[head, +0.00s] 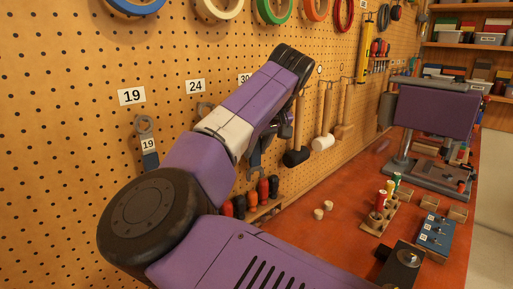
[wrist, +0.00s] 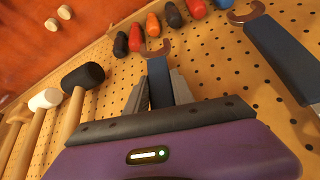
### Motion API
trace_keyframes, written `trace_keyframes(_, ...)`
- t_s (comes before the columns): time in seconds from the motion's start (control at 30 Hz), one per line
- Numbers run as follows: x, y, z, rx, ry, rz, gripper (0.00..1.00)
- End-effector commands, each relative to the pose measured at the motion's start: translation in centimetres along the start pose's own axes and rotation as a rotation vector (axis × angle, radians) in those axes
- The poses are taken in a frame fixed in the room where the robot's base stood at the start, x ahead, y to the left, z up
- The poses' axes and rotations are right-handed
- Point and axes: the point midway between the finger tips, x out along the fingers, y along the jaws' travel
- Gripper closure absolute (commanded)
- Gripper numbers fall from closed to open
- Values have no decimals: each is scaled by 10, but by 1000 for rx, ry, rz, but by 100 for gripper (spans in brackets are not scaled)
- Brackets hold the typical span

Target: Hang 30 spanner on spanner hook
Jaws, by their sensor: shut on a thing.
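My gripper (wrist: 157,92) is shut on the blue handle of a spanner (wrist: 158,78) in the wrist view. The spanner's open jaw end points away from the gripper, toward the screwdrivers. In the head view a spanner's open jaw (head: 254,161) shows pointing down below my forearm, and it appears to be the held one. The "30" label (head: 244,78) is partly covered by my arm. The spanner hook is hidden behind my arm. I cannot tell whether the held spanner touches the hook or the board.
The 19 spanner (head: 148,143) hangs left on the pegboard (head: 60,120). Another blue-handled spanner (wrist: 283,58) is right of the held one in the wrist view. Mallets (head: 323,140) hang to the right. Screwdrivers (head: 262,190) stand below. The red bench (head: 330,240) holds blocks and a vise.

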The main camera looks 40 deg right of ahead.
Motion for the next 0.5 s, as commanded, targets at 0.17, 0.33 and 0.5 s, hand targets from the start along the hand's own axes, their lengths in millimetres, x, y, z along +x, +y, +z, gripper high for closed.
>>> trace_keyframes(0.17,-1,0,-1,0,2,0,100)
trace_keyframes(0.33,-1,0,-1,0,2,0,65)
trace_keyframes(0.5,-1,0,0,0,1,0,45)
